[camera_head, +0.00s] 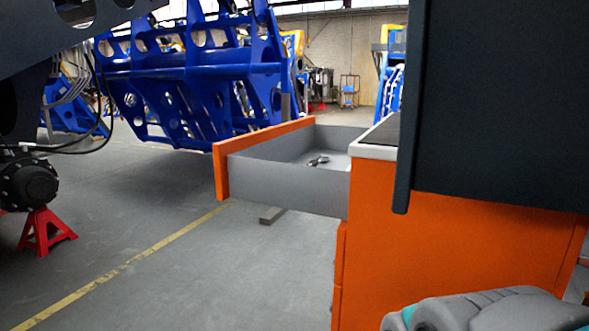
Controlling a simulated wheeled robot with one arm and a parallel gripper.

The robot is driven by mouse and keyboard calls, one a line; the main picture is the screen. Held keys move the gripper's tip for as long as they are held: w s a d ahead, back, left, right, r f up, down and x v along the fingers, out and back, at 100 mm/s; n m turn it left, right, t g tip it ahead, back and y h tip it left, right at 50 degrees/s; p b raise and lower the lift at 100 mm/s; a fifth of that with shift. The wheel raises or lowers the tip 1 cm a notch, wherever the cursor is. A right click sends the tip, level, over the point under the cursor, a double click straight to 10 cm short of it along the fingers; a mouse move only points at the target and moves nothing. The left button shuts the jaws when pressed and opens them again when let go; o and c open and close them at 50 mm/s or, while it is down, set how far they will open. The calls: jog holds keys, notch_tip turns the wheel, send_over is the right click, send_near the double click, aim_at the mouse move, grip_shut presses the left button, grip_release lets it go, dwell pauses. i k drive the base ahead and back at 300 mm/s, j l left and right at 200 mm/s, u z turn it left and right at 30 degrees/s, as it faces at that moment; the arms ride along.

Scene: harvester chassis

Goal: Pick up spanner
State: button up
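A small metallic object, likely the spanner (318,161), lies inside the open grey drawer (285,188). It is small in the picture, and the drawer's near side hides part of the drawer floor around it. The drawer has an orange front panel (221,172) and stands pulled out to the left from an orange cabinet (450,255). My gripper is not in view. A grey and teal rounded part at the bottom right may be part of my own arm.
A large dark panel (500,100) rises above the cabinet at right. A blue frame (190,75) stands behind the drawer. A red stand (45,230) under a black hub (28,182) is at left. The grey floor left of the cabinet is mostly clear.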

aim_at(314, 163)
jog(key=i+j, duration=0.3)
jog(key=i+j+z, duration=0.3)
jog(key=j+z, duration=0.3)
jog(key=i+j+z, duration=0.3)
jog(key=k, duration=0.1)
